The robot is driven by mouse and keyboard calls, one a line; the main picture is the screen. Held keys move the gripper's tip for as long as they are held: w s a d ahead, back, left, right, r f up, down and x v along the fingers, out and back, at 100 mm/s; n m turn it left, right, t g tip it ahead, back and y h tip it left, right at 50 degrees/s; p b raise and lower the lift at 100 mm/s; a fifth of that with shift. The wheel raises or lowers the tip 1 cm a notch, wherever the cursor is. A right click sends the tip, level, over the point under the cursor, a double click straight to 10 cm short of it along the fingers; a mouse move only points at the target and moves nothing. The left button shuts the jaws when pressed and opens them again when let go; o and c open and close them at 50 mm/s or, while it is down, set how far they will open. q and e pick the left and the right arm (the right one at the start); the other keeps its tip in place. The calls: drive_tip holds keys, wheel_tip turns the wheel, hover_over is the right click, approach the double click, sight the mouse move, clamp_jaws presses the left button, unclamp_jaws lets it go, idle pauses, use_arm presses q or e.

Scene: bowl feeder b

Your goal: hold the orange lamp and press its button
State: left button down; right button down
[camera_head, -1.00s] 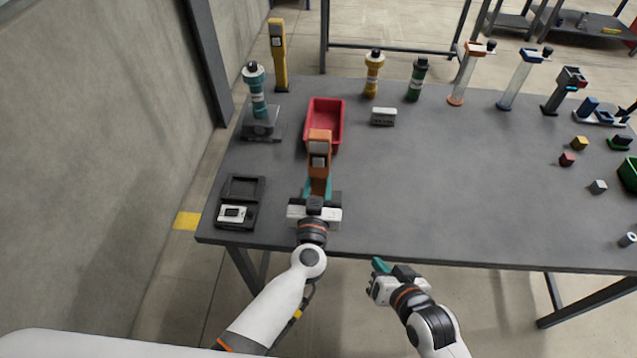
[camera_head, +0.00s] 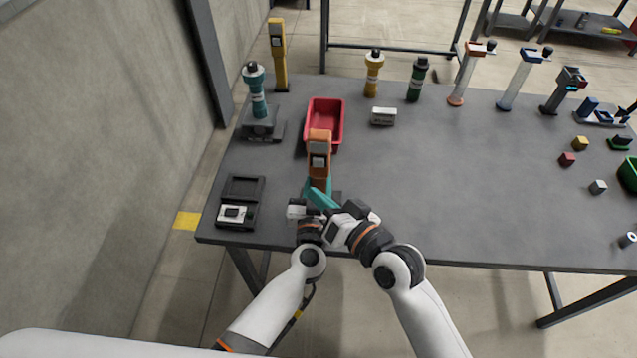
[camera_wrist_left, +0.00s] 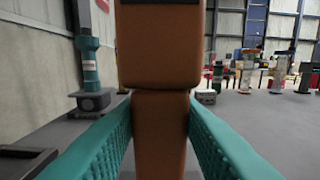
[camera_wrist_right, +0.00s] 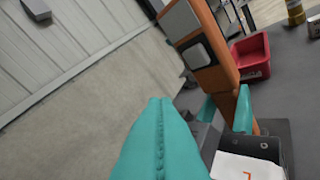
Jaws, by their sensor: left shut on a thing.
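The orange lamp (camera_head: 319,140) stands upright near the table's front left, with a grey square button (camera_head: 318,161) on the side facing me. My left gripper (camera_head: 317,190) is shut around the lamp's narrow lower part; in the left wrist view its teal fingers press on both sides of the orange stem (camera_wrist_left: 160,140). My right gripper (camera_head: 318,197) is shut and empty, its teal tips just in front of the lamp, below the button. In the right wrist view the fingers (camera_wrist_right: 158,105) lie together, apart from the lamp's grey button (camera_wrist_right: 195,55).
A red bin (camera_head: 325,112) stands behind the lamp. A small grey box (camera_head: 383,117) is farther right. The middle of the table is clear.

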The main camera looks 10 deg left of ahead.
sight(313, 165)
use_arm(q)
drive_tip(key=shift+s+f, duration=0.1)
drive_tip(key=shift+f, duration=0.15)
use_arm(e)
drive_tip(key=shift+w, duration=2.4)
drive_tip(key=shift+w, duration=0.15)
drive_tip(key=shift+w, duration=0.3)
drive_tip(key=shift+w, duration=0.3)
drive_tip(key=shift+s, duration=0.75)
drive_tip(key=shift+s, duration=0.1)
drive_tip(key=s, duration=0.5)
drive_tip(key=shift+s, duration=0.4)
